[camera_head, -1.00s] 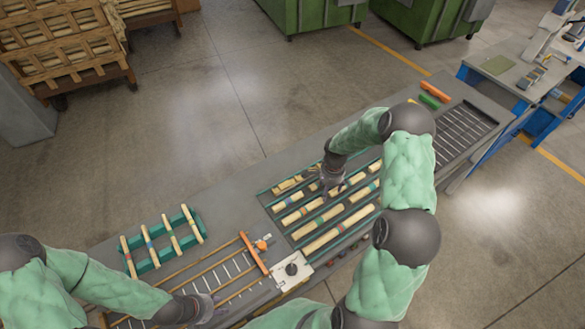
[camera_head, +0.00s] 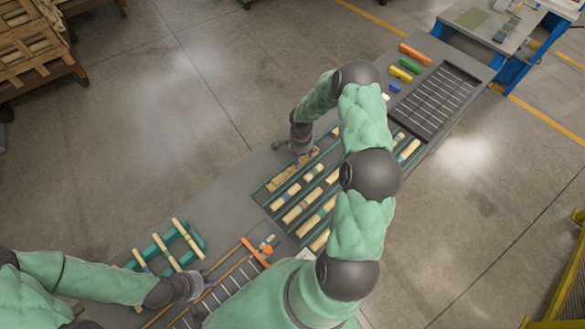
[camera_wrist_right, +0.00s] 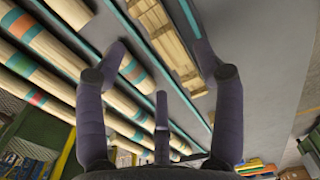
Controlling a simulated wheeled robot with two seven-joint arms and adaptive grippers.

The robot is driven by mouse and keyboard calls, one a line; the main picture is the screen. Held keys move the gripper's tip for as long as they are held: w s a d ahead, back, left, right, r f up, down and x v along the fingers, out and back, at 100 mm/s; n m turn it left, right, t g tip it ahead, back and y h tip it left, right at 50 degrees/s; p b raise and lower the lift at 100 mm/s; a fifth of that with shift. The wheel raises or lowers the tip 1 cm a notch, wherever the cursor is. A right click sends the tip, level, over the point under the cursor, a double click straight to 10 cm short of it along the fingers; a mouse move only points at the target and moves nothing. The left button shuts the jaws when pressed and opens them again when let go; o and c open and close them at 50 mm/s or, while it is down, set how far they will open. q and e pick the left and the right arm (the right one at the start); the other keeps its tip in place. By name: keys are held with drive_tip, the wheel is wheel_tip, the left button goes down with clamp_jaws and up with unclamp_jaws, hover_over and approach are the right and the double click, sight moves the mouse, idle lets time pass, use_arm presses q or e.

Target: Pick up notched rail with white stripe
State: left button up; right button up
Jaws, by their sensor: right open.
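A pale wooden notched rail (camera_wrist_right: 166,42) lies in the outermost lane of the rack, and in the right wrist view it shows between my right fingers. I cannot make out a white stripe on it. In the head view a pale notched piece (camera_head: 283,181) lies in that lane, just below my right gripper (camera_head: 299,156). My right gripper, also in the right wrist view (camera_wrist_right: 160,58), is open, with its fingers apart on either side of the rail and nothing held. My left gripper (camera_head: 196,287) is low at the left, near the orange-ended rack; its fingers are too small to read.
Round striped rods (camera_wrist_right: 60,55) lie in the neighbouring lanes, divided by green strips. A green stand (camera_head: 170,247) with several rods is at the lower left. Orange, green, yellow and blue blocks (camera_head: 410,64) lie beside a dark slotted tray (camera_head: 436,100). Grey tabletop beyond the outer lane is clear.

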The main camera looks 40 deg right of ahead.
sight(293, 169)
drive_tip(key=shift+a+f+p, duration=0.15)
drive_tip(key=shift+f+p, duration=0.3)
drive_tip(key=shift+f, duration=2.25)
drive_tip(key=shift+w, duration=0.1)
drive_tip(key=c, duration=1.3)
